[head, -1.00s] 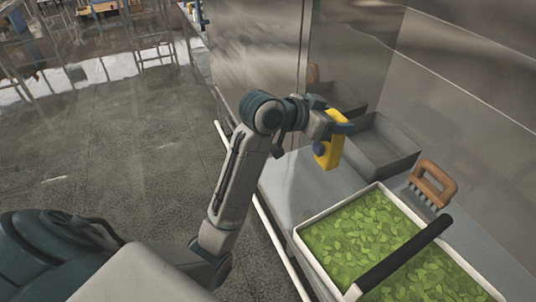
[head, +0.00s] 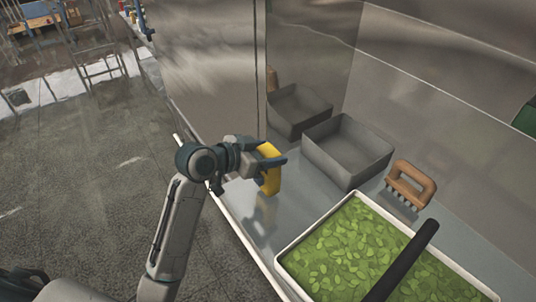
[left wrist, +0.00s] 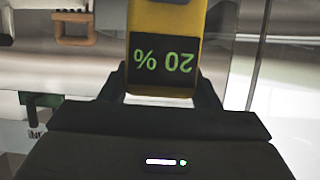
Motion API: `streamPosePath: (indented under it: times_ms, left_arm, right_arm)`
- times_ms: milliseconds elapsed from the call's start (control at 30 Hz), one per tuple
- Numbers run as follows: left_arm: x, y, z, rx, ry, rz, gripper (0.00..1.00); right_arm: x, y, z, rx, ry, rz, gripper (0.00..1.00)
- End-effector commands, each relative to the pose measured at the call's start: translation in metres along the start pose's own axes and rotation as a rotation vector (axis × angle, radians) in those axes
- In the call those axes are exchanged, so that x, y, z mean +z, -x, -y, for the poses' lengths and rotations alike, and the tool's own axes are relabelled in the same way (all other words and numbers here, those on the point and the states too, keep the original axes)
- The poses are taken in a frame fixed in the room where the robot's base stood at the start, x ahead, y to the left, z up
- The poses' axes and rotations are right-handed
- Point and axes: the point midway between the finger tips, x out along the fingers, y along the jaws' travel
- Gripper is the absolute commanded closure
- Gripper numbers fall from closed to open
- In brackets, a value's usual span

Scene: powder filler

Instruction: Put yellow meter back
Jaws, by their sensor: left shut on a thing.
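The yellow meter (head: 270,178) is upright between the fingers of my left gripper (head: 272,160), above or at the near left part of the metal counter. I cannot tell whether its lower end touches the counter. In the left wrist view the meter (left wrist: 165,85) fills the top middle, and its dark display shows green "20 %" upside down. The left gripper's dark fingers (left wrist: 165,92) are on either side of it. My right gripper is not in view.
An open grey metal bin (head: 347,150) stands right of the meter, with another bin (head: 298,108) behind it. A white tray of green leaves (head: 350,250) is at the front, crossed by a black bar (head: 403,262). A wooden-handled brush (head: 410,183) lies near the wall. Bare counter surrounds the meter.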

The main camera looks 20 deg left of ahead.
Motion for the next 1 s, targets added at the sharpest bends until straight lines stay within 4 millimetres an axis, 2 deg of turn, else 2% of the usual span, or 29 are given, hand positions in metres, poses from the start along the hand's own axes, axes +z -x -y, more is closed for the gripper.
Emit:
streamPosePath:
  times_ms: [100, 467, 500, 600, 1000]
  left_arm:
    - [0.01, -0.004, 0.0, 0.0, 0.001, 0.0, 0.95]
    - [0.014, -0.006, 0.0, -0.001, -0.001, -0.002, 0.95]
    - [0.014, -0.006, 0.0, -0.001, -0.001, -0.001, 0.4]
    - [0.014, -0.006, 0.0, -0.001, -0.001, -0.001, 0.22]
    - [0.012, -0.001, 0.001, -0.002, -0.002, 0.0, 0.22]
  right_arm:
    - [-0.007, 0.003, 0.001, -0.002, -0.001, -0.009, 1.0]
    - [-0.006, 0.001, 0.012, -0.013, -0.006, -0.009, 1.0]
    - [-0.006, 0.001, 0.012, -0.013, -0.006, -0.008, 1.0]
    - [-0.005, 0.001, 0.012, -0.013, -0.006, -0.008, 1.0]
    - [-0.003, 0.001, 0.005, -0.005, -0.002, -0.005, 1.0]
